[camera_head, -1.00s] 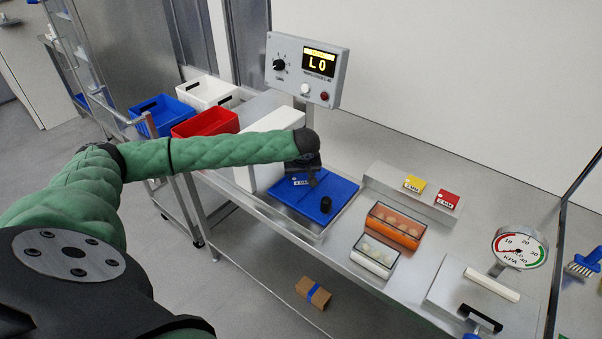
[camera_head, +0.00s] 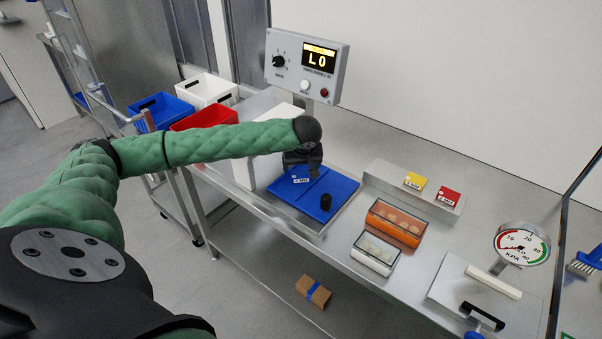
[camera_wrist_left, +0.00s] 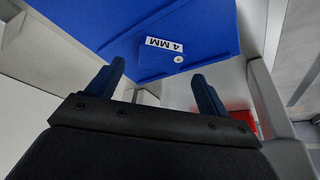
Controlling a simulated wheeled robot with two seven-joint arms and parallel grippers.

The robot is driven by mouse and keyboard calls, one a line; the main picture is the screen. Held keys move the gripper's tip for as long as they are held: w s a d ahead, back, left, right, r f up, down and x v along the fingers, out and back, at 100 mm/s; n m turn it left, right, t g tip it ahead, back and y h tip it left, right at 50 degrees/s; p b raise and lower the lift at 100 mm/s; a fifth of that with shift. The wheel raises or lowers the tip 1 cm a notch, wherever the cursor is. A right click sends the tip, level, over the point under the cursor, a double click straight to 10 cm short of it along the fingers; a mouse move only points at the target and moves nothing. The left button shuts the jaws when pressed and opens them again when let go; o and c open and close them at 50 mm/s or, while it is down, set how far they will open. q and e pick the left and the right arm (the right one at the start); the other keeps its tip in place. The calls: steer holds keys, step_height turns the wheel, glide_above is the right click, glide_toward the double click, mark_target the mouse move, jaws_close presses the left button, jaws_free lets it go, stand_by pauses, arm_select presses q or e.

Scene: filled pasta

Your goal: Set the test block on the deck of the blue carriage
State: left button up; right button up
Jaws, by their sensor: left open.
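The blue carriage (camera_head: 283,194) lies on the steel bench, with a white label reading a number and MM. My left gripper (camera_head: 303,168) is above the far left part of the carriage, pointing down. In the left wrist view my left gripper (camera_wrist_left: 158,80) is open and nothing shows between its fingers. The blue carriage (camera_wrist_left: 120,35) there carries a label reading 4 MM and a small pale round spot. My right gripper is out of view.
A control box (camera_head: 306,66) showing LO stands behind. Red (camera_head: 205,118), white (camera_head: 207,88) and blue (camera_head: 160,113) bins are at left. Orange (camera_head: 395,222) and white (camera_head: 375,255) trays and a gauge (camera_head: 521,243) are at right. A carton (camera_head: 313,292) lies below the bench.

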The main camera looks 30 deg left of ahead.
arm_select(q)
steer(key=b+v, duration=0.1)
steer(key=v, duration=0.7)
steer(key=shift+b, duration=0.35)
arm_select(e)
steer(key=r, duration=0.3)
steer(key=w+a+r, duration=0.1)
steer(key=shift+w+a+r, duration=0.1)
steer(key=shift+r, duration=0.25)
